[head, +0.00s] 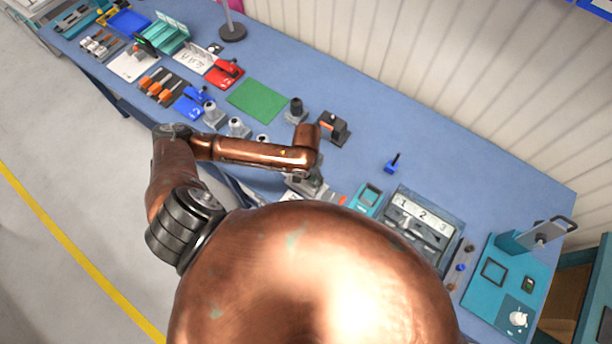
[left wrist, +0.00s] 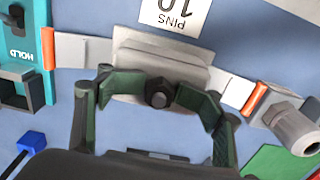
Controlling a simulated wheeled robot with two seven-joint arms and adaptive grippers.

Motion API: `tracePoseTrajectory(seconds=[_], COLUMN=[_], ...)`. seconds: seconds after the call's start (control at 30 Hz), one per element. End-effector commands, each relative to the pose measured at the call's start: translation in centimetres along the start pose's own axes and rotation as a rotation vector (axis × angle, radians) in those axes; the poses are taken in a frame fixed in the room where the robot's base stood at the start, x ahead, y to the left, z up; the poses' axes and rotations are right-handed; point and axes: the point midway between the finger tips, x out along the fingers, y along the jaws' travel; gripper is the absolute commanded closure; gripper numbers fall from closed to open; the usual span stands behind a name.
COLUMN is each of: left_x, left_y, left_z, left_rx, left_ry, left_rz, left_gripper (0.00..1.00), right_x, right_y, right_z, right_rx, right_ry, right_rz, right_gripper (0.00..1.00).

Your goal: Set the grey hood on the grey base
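My left arm comes in from the left in the head view, with its left gripper (head: 308,184) low over the table, partly hidden by the forearm. In the left wrist view the green fingers of my left gripper (left wrist: 161,91) close in from both sides on a black hexagonal knob. The knob stands on a grey stepped block, which I take to be the grey hood (left wrist: 165,52). The grey base seems to lie beneath it and is mostly hidden; I cannot tell whether hood and base touch. White strips with orange ends lie on both sides. My right gripper is not in view.
A teal HOLD fixture (left wrist: 47,70) stands left of the block in the wrist view, and a grey gland (left wrist: 290,122) close right. A "10 PINS" card (left wrist: 176,15) lies beside it.

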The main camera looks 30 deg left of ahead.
Motion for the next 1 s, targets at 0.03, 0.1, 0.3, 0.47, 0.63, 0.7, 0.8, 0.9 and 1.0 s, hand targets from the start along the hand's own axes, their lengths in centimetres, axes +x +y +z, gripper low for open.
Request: tracePoseTrajectory(seconds=[0.03,0.1,0.3,0.47,0.63,0.7,0.8,0.9,1.0], left_x=[0.0,0.1,0.1,0.1,0.1,0.1,0.1,-0.4,-1.8], left_y=[0.0,0.0,0.0,0.0,0.0,0.0,0.0,0.0,0.0], left_z=[0.0,0.0,0.1,0.1,0.1,0.1,0.1,0.1,0.0], left_rx=[0.0,0.0,0.0,0.0,0.0,0.0,0.0,0.0,0.001], left_ry=[-0.001,-0.001,-0.002,-0.002,-0.002,-0.003,-0.004,-0.002,0.0], left_rz=[0.0,0.0,0.0,0.0,0.0,0.0,0.0,0.001,0.001], left_gripper=[0.44,0.39,0.26,0.2,0.2,0.2,0.2,0.2,0.2], right_x=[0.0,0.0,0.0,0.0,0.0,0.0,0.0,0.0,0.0], right_y=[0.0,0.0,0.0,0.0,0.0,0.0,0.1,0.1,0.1], right_z=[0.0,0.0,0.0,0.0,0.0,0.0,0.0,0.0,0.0], right_rx=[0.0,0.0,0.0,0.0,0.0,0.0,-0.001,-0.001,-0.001], right_ry=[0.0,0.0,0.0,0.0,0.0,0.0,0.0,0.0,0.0], right_rz=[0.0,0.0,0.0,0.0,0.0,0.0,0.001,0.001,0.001], right_gripper=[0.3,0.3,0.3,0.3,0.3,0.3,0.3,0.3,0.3])
